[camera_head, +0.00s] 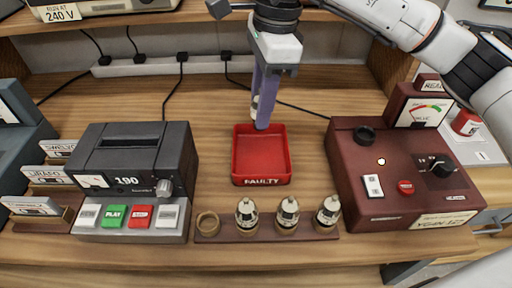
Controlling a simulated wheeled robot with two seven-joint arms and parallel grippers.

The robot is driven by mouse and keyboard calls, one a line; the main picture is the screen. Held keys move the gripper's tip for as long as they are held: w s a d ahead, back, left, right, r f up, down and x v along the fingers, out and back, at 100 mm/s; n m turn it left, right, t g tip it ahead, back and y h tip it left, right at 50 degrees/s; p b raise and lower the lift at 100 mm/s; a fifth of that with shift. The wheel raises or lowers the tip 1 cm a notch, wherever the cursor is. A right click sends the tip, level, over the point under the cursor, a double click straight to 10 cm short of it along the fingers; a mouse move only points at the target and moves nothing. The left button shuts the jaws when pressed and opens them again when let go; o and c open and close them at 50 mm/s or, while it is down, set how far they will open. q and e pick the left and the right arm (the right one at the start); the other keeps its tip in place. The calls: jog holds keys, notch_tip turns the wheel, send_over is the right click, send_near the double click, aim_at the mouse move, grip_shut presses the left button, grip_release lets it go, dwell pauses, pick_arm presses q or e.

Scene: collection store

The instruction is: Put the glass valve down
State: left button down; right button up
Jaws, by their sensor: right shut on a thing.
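My right gripper (262,108) comes in from the top right and points down over the back edge of the red tray. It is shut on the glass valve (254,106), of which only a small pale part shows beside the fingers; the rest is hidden. The red tray (262,181), marked FAULTY, looks empty. In front of it is a wooden rack (225,238) with an empty ring socket (207,222) at its left end and three upright valves (288,211) in the others. My left gripper is not in view.
A dark red tester (350,150) with a meter and knobs stands on the right. A grey tape player (135,150) with coloured buttons stands on the left, beside several cassettes (38,206). A white power strip (150,67) and cables run along the back.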

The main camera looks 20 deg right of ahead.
notch_tip(320, 180, down, 9)
jog(key=shift+p, duration=0.3)
jog(key=shift+s, duration=0.1)
jog(key=shift+f, duration=0.25)
jog(key=o, duration=1)
jog(key=shift+r, duration=0.1)
jog(key=r, duration=0.4)
jog(key=d+r, duration=0.1)
jog(key=r, duration=0.7)
jog(key=shift+d+r+b, duration=0.15)
jog(key=shift+d+b, duration=0.1)
jog(key=shift+b, duration=0.15)
jog(key=shift+s, duration=0.1)
